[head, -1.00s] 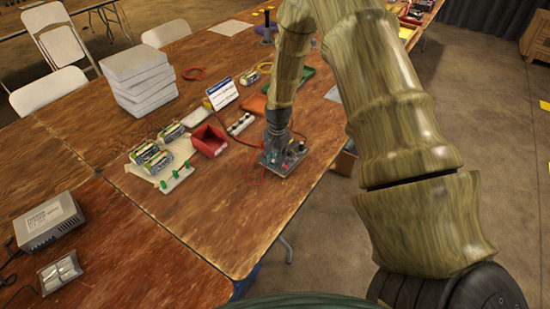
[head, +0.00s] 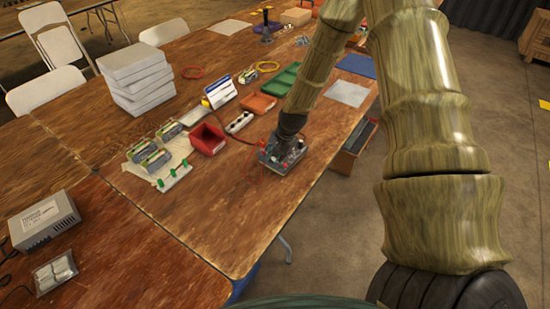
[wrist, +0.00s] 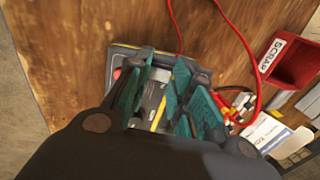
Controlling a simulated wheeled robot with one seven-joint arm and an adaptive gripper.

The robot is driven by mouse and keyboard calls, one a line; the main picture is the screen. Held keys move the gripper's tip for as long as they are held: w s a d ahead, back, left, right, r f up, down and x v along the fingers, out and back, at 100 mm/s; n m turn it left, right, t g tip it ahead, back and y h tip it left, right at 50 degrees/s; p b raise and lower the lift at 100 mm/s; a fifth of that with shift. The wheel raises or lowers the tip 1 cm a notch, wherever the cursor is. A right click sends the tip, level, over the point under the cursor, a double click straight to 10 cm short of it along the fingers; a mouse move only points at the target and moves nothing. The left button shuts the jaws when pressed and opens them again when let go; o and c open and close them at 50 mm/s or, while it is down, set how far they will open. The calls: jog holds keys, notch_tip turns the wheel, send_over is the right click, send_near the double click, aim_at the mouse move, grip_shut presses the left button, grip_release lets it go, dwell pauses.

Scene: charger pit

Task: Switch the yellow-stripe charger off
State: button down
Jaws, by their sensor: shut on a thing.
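The yellow-stripe charger (head: 271,158) is a small grey box with red parts on top, near the right edge of the wooden table. The wrist view shows its grey corner (wrist: 125,46) and a yellow stripe (wrist: 159,114) between my fingers. My gripper (head: 287,143) points down onto the charger's top. In the wrist view, the teal-padded fingers of my gripper (wrist: 160,97) are shut on a part of the charger. My fingers hide most of the top, so I cannot tell which part is held or how the switch stands.
A red scrap bin (head: 208,139) stands left of the charger; it also shows in the wrist view (wrist: 293,62). A red cable (wrist: 247,52) loops between them. Batteries, a green-pegged rack (head: 174,178) and an orange tray (head: 259,104) are nearby. The table in front is clear.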

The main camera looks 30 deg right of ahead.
dwell(0.4)
jog(key=c, duration=1.2)
grip_release()
jog(key=shift+c, duration=0.2)
jog(key=shift+g+p, duration=0.3)
jog(key=shift+p, duration=0.05)
jog(key=shift+w+r+g+h+p, duration=0.1)
jog(key=shift+w+g+h+p, duration=0.15)
jog(key=shift+g+p, duration=0.2)
jog(key=shift+w+a+g+h+p, duration=0.1)
jog(key=shift+g+h+p, duration=0.2)
jog(key=shift+g, duration=0.25)
